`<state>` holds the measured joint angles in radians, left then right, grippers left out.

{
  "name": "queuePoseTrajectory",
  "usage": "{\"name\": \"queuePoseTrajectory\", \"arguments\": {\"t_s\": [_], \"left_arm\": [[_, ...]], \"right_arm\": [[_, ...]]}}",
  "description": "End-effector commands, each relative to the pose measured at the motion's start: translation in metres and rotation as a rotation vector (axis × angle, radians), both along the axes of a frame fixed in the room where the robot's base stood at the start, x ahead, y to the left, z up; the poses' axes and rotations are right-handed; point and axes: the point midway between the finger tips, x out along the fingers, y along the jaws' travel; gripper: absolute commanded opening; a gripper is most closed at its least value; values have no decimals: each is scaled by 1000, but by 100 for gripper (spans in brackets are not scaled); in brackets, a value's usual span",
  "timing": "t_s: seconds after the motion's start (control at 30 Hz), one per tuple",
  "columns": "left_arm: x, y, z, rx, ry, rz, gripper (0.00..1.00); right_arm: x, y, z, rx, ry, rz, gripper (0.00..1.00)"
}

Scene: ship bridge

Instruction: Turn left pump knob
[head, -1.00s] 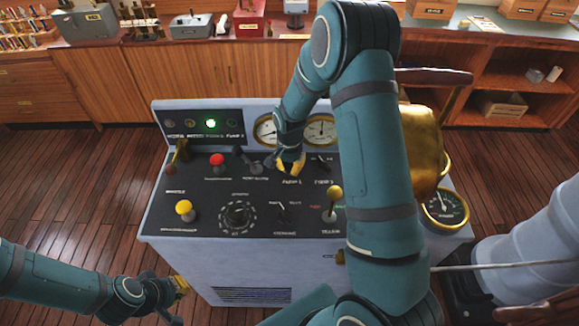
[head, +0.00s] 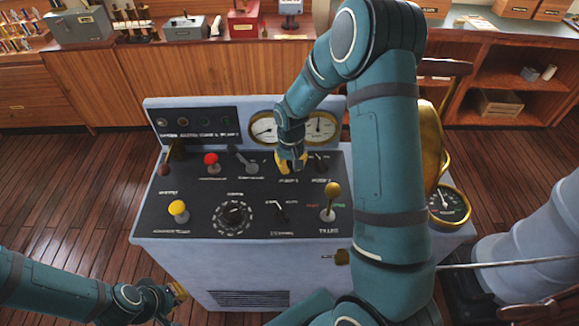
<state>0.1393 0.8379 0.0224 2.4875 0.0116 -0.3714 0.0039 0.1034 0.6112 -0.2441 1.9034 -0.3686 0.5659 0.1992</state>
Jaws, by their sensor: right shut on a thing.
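The control console (head: 150,225) has a black sloping panel with knobs and levers. My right gripper (head: 290,166) reaches down from above onto the left pump knob, at the label that seems to read "PUMP 1". Its yellow fingers are shut on the knob, which they hide. The other pump knob (head: 321,163) is a small dark knob just to the right. My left gripper (head: 180,291) is low at the left, in front of the console and apart from it; its fingers are too small and partly hidden to judge.
Two gauges (head: 264,128) sit behind my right gripper. A brass binnacle-like housing (head: 433,150) is at the right.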

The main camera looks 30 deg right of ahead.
Motion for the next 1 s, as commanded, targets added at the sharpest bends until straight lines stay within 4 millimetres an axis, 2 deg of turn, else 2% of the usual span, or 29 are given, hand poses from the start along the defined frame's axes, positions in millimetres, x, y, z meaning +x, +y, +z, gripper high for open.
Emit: {"name": "queuePoseTrajectory", "arguments": {"t_s": [0.4,0.9,0.93,1.0], "left_arm": [[0,0,-4,1,0,0,0],[0,0,-5,1,0,-1,0],[0,0,-5,1,0,-1,0],[0,0,-5,1,0,-1,0]], "right_arm": [[-2,-3,-2,1,7,164,0],[-2,-3,-2,1,7,182,0],[-2,-3,-2,1,7,182,20],[-2,-3,-2,1,6,181,42]]}}
